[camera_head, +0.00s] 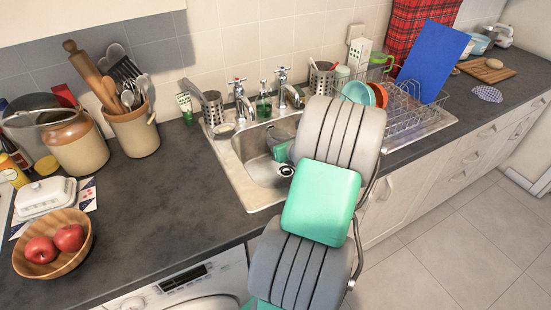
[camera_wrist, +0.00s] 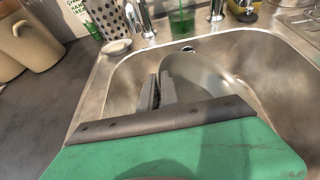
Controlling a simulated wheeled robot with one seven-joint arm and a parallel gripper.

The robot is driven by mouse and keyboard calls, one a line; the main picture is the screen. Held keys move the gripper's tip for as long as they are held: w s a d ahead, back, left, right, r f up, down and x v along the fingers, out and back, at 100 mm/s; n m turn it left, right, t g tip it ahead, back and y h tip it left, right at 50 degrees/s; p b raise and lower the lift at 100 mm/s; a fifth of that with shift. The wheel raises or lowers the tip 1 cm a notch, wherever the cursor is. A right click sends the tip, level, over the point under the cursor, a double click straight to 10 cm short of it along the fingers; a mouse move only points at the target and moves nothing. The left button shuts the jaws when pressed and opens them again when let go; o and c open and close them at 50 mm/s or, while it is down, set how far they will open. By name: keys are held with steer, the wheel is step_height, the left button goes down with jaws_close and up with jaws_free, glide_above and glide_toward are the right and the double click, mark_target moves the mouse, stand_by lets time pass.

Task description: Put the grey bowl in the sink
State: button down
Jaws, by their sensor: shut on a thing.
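The grey bowl (camera_wrist: 212,82) is in my gripper (camera_wrist: 162,90), whose dark fingers are shut on its rim in the wrist view. The bowl is tilted and over or inside the sink basin; I cannot tell whether it touches the bottom. In the head view the bowl (camera_head: 284,130) shows only partly, and my arm hides much of it and the gripper. The metal sink (camera_head: 240,168) is set into the counter; its basin wall also shows in the wrist view (camera_wrist: 285,55).
Taps (camera_head: 240,95) and a green soap bottle (camera_head: 264,103) stand behind the basin. A dish rack (camera_head: 405,112) with dishes is at the right. A utensil crock (camera_head: 133,128) and a wooden fruit bowl (camera_head: 70,265) stand at the left. The counter (camera_head: 160,200) left of the sink is clear.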

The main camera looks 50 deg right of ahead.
steer(key=shift+f, duration=2.4)
steer(key=shift+f, duration=0.3)
steer(key=c, duration=1.6)
jaws_free()
